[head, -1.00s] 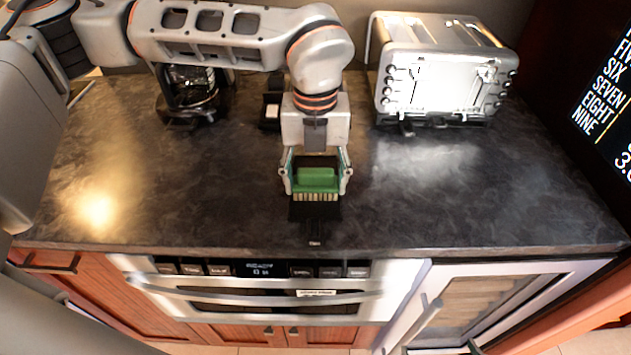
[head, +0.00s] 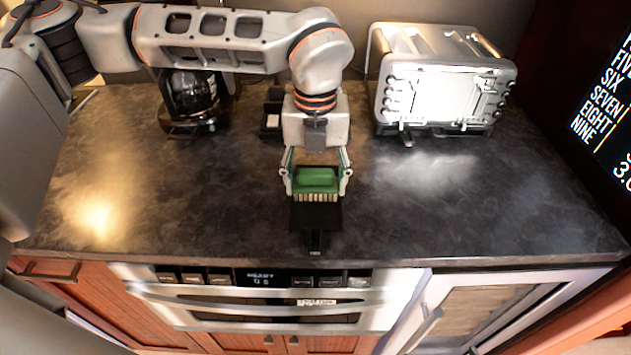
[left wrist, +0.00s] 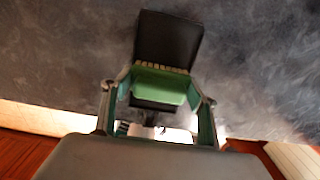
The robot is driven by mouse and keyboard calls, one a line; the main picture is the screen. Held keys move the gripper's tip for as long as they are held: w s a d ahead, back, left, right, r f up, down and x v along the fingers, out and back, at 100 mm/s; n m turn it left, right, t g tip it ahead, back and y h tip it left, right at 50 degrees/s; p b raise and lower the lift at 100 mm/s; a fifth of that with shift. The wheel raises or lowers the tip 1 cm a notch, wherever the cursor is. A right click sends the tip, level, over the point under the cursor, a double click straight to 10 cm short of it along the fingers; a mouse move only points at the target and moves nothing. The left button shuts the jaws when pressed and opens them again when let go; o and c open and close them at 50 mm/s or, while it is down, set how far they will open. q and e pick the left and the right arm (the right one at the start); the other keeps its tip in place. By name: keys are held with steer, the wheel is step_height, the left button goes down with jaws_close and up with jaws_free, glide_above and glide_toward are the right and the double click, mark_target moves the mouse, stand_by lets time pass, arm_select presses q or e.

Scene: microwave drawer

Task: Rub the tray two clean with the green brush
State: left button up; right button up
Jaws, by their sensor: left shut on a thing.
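The green brush (head: 316,176), with pale bristles along its front, is held between the fingers of my left gripper (head: 318,187), which is shut on it above the middle of the counter. A small black tray (head: 317,217) with a short handle shows at the bristles, toward the counter's front edge. I cannot tell whether the bristles touch it. The left wrist view shows the brush (left wrist: 160,86) between the fingers, with the dark tray (left wrist: 168,38) beyond the bristles. No label tells which tray this is. My right gripper is not in view.
A dark item with a pale piece (head: 272,120) lies behind my left gripper. A coffee maker (head: 192,98) stands back left and a silver toaster (head: 440,85) back right. The dark counter (head: 470,205) is clear at left and right. An oven drawer (head: 270,300) lies below.

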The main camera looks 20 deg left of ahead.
arm_select(q)
steer(key=shift+r+p, duration=1.55)
steer(key=shift+r, duration=1.7)
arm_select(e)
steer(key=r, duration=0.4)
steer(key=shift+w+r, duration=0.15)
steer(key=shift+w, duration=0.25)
